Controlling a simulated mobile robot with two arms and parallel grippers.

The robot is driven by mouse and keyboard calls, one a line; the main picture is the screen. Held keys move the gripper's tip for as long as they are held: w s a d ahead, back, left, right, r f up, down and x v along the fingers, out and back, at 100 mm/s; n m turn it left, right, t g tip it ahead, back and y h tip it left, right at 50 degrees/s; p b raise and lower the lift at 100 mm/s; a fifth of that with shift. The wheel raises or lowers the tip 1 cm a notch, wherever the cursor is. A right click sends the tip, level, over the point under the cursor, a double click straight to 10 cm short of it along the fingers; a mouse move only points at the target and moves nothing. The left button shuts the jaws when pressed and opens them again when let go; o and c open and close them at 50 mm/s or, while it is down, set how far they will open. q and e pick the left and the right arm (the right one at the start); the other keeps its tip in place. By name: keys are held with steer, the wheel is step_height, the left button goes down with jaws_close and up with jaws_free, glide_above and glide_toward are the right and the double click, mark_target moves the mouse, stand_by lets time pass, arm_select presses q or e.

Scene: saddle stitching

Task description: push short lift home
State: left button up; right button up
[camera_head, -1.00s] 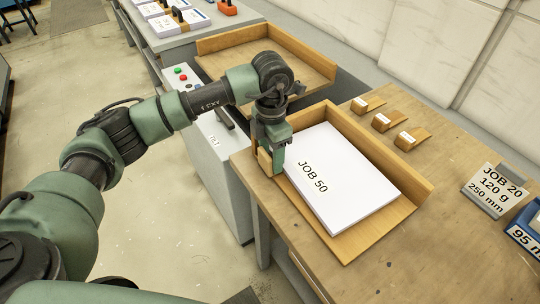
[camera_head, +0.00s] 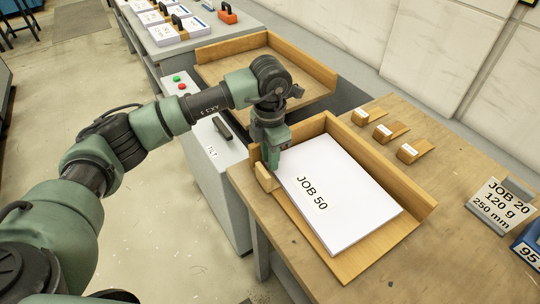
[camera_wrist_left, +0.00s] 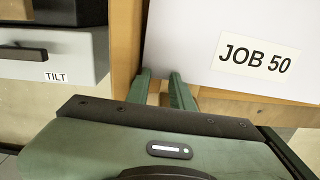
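A white paper stack labelled JOB 50 (camera_head: 338,195) lies in a wooden tray (camera_head: 355,268) with raised walls at its back and right. Its printed label also shows in the left wrist view (camera_wrist_left: 257,54). My left gripper (camera_head: 275,160) points down at the stack's left edge, by the tray's back-left corner. A small wooden piece (camera_head: 265,178) is beside the fingertips; whether they hold it is unclear. In the left wrist view the two fingers (camera_wrist_left: 160,90) are a little apart, with a brown wooden surface showing between them. My right gripper is not in view.
Several small wooden wedges (camera_head: 413,151) lie right of the tray. A JOB 20 sign (camera_head: 497,205) stands further right. An empty wooden tray (camera_head: 250,75) and a TILT control box (camera_head: 213,140) are behind and left. The bench front is clear.

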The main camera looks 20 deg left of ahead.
arm_select(q)
steer(key=shift+s+d+f, duration=0.1)
steer(key=shift+s+f, duration=0.05)
steer(key=shift+r, duration=0.45)
step_height(320, 180, up, 7)
steer(key=b, duration=0.1)
steer(key=shift+b, duration=0.4)
steer(key=shift+r, duration=0.1)
